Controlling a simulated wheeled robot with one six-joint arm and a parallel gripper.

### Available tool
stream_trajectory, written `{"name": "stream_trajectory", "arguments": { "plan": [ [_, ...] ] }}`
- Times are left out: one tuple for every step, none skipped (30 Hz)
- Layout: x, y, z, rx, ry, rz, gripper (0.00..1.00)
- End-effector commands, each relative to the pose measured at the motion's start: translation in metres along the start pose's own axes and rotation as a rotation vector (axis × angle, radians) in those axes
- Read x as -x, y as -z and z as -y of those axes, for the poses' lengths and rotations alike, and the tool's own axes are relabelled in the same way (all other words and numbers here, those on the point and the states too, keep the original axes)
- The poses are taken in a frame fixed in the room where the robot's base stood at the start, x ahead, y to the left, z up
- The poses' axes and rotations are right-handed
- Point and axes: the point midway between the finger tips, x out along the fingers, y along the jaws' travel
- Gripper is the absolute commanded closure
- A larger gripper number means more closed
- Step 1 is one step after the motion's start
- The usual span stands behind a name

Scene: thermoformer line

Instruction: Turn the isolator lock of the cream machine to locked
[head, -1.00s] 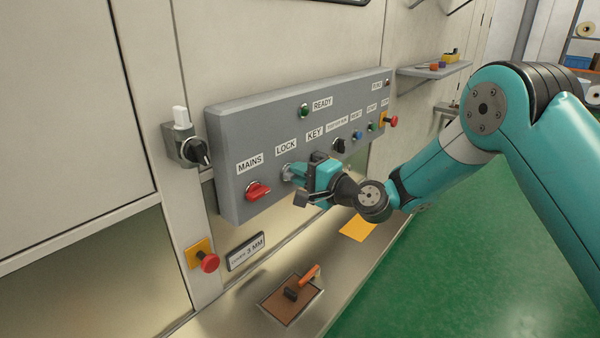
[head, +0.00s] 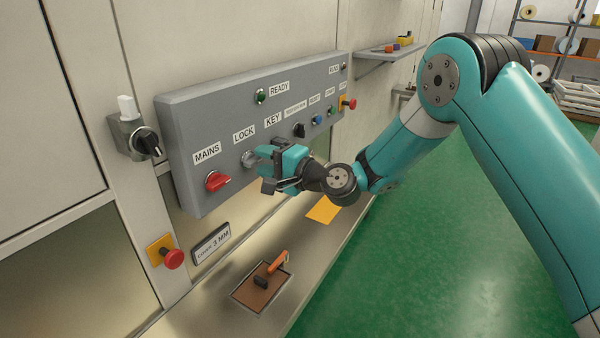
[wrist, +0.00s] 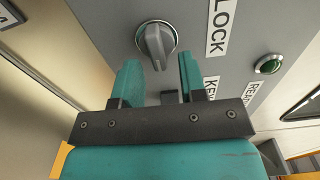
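The grey lock knob (head: 247,159) sits under the LOCK label on the grey control panel of the cream machine. In the wrist view the knob (wrist: 156,44) has a raised grip bar, nearly upright in the picture with a slight tilt, on a round metal collar. My gripper (head: 264,157) is in front of the knob. In the wrist view its teal fingers (wrist: 159,76) are apart, with the lower end of the grip bar appearing between their tips. No contact shows. In the head view the gripper partly covers the knob.
A black rotary knob (head: 146,142) is on the frame post. A red emergency button (head: 172,258) and a tray (head: 240,300) with an orange-handled tool are below.

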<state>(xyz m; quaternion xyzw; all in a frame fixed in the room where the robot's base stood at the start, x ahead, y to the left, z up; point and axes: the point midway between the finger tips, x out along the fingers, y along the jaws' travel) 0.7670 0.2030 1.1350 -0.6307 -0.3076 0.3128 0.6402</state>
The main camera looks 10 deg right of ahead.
Motion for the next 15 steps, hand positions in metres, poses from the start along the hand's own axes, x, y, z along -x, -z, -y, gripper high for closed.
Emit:
{"name": "stream_trajectory", "arguments": {
  "plan": [
    [0.010, 0.002, -0.005, -0.002, -0.002, -0.004, 0.62],
    [0.016, 0.001, -0.005, -0.002, 0.000, -0.004, 0.62],
    [0.025, 0.002, -0.006, -0.002, -0.001, -0.005, 0.62],
    [0.033, 0.002, -0.006, -0.002, -0.002, -0.005, 0.62],
    [0.041, 0.002, -0.007, -0.003, -0.002, -0.006, 0.62],
    [0.051, 0.002, -0.007, -0.003, 0.000, -0.007, 0.62],
    [0.059, 0.003, -0.007, -0.002, -0.001, -0.007, 0.62],
    [0.067, 0.002, -0.007, -0.002, -0.001, -0.007, 0.62],
    [0.078, 0.002, -0.007, -0.003, 0.000, -0.008, 0.62],
    [0.086, 0.002, -0.007, -0.003, 0.000, -0.007, 0.62],
    [0.093, 0.003, -0.007, -0.002, -0.002, -0.008, 0.62],
    [0.103, 0.002, -0.006, -0.002, 0.000, -0.008, 0.62],
    [0.110, 0.002, -0.006, -0.003, 0.000, -0.007, 0.62],
    [0.117, 0.002, -0.006, -0.002, 0.000, -0.008, 0.62],
    [0.125, 0.002, -0.006, -0.002, -0.001, -0.007, 0.62]
  ]
}}
